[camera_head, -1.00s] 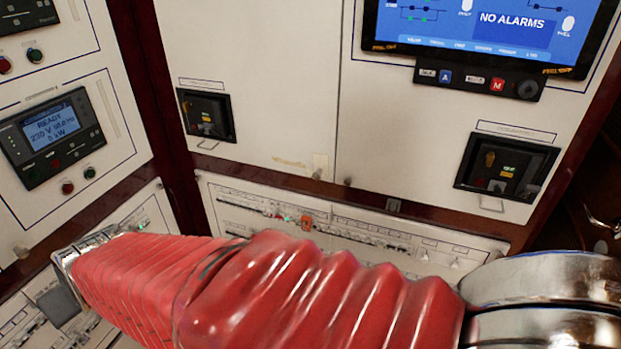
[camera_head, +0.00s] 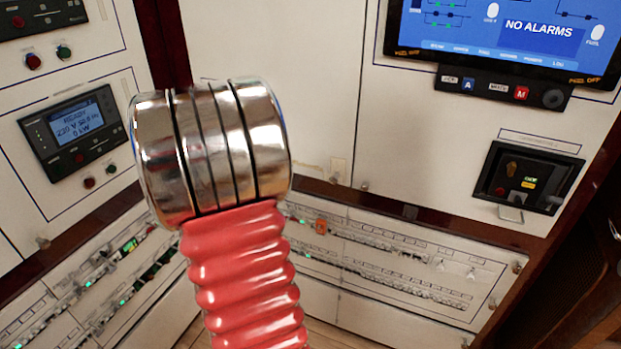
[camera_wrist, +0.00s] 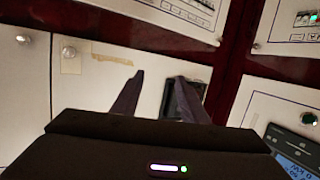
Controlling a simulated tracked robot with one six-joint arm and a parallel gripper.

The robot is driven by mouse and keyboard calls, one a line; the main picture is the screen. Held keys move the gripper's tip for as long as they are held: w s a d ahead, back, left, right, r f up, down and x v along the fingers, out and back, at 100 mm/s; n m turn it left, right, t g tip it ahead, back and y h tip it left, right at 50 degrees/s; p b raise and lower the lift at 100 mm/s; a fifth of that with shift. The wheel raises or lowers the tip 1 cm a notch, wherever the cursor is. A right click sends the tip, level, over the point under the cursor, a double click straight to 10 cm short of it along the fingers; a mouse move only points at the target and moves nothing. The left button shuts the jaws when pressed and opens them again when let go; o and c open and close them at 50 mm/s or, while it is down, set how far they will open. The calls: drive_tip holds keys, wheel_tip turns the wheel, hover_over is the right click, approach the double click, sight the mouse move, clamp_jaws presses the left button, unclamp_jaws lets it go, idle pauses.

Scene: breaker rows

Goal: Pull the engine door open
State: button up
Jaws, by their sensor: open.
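I cannot tell which panel is the engine door; no door in view is clearly open. My gripper (camera_wrist: 160,76) shows in the wrist view with two dark fingers apart and nothing between them. It points at a white panel (camera_wrist: 95,85) with a tan tape label. A dark recessed device (camera_wrist: 203,80) is partly hidden behind the right finger. In the head view my red sleeved arm with a chrome joint stands in front of the panels, and my gripper is out of that view. A black breaker unit (camera_head: 528,180) with a small wire handle sits in the right white panel.
A blue screen (camera_head: 510,30) reading NO ALARMS is at the upper right. A controller display (camera_head: 75,125) is on the left panel. Low breaker rows (camera_head: 390,255) with small switches run below a dark red wooden trim. A wooden side edge is at far right.

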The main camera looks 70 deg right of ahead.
sight(332, 182)
drive_tip(key=s+d+f+m+g+h, duration=0.1)
drive_tip(key=s+d+g, duration=0.1)
drive_tip(key=s, duration=0.5)
drive_tip(key=s+d+m+g+h, duration=0.1)
drive_tip(key=s+d+g+h, duration=0.1)
drive_tip(key=s, duration=0.6)
drive_tip(key=shift+s+d+f+m+g+h, duration=0.15)
drive_tip(key=shift+d+f+m+g+h, duration=0.3)
drive_tip(key=shift+g, duration=0.65)
drive_tip(key=shift+d+r, duration=0.1)
drive_tip(key=shift+d, duration=0.1)
drive_tip(key=d, duration=0.9)
drive_tip(key=s+d, duration=0.1)
drive_tip(key=d, duration=0.3)
drive_tip(key=shift+s+d, duration=0.1)
drive_tip(key=shift+d, duration=0.15)
drive_tip(key=shift+c, duration=0.2)
clamp_jaws()
